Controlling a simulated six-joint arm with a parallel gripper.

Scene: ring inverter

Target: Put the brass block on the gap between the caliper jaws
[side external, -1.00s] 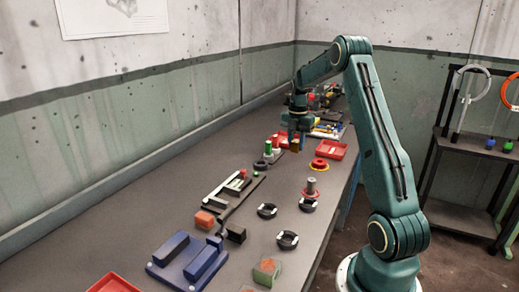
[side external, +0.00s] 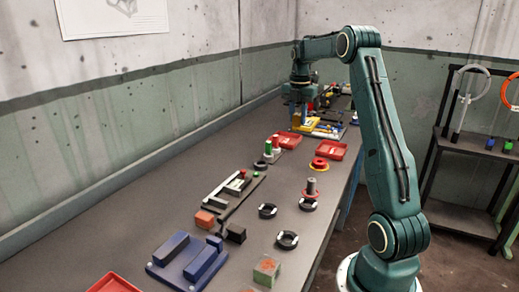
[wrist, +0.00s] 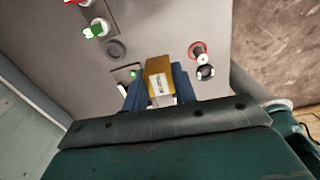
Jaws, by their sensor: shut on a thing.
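The brass block (wrist: 159,82) sits between the blue fingers of my gripper (wrist: 158,92) in the wrist view, with a pale label on its face. In the side external view my gripper (side external: 298,102) is toward the far end of the bench, with the brass block (side external: 296,119) small below it. It appears held above the bench. A pale and dark slotted piece (side external: 228,188) and a long dark bar lie mid-bench, well nearer the camera than my gripper. I cannot tell for sure which piece has the caliper jaws.
Red trays (side external: 331,151) lie past mid-bench. A blue base with two raised blocks (side external: 187,258) is near the front. Several coloured parts crowd the far end.

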